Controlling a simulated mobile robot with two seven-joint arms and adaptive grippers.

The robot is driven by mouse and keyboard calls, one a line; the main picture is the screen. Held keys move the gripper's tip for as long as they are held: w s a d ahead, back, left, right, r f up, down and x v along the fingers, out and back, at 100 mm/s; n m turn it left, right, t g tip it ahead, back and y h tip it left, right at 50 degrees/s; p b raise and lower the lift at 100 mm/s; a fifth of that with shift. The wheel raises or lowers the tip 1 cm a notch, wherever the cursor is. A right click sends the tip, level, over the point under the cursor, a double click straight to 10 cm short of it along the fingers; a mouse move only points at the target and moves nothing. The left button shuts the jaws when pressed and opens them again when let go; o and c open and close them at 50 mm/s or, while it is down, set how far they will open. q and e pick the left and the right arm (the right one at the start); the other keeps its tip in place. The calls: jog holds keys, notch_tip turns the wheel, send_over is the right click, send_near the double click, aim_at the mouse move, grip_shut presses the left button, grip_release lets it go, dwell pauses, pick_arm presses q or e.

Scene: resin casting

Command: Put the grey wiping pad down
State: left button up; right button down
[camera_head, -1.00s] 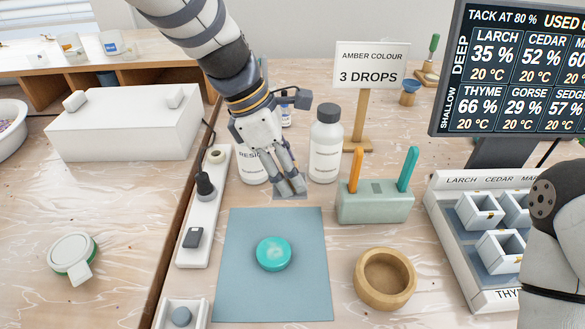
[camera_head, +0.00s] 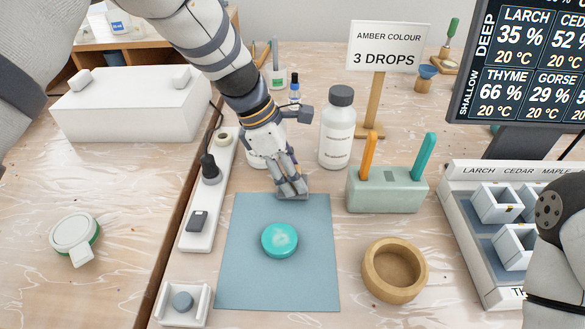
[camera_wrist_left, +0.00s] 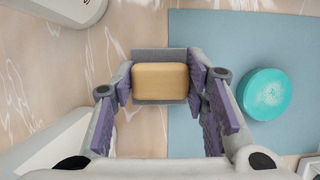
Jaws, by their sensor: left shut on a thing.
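My left gripper (camera_head: 291,187) reaches down at the far edge of the blue mat (camera_head: 250,285). Its fingers are shut on the grey wiping pad (camera_head: 294,196), of which only a small part shows below the fingertips. In the left wrist view the pad's grey base (camera_wrist_left: 160,55) shows around a tan block (camera_wrist_left: 160,80), with the fingers (camera_wrist_left: 160,84) on either side of the block. The pad is at or very near the tabletop, beside the mat; I cannot tell whether it touches. My right gripper is out of view.
A teal disc (camera_head: 280,240) lies on the mat. A white bottle (camera_head: 337,135) stands behind the gripper, a green holder with two sticks (camera_head: 387,192) and a wooden bowl (camera_head: 394,270) to the right. A white power strip (camera_head: 207,200) runs along the left.

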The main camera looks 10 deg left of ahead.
pick_arm(q)
jog(key=shift+f, duration=0.15)
jog(key=o, duration=1.1)
jog(key=w+p+v, duration=0.1)
jog(key=v, duration=1.2)
jog(key=shift+s+d, duration=0.3)
jog(key=shift+s, duration=0.1)
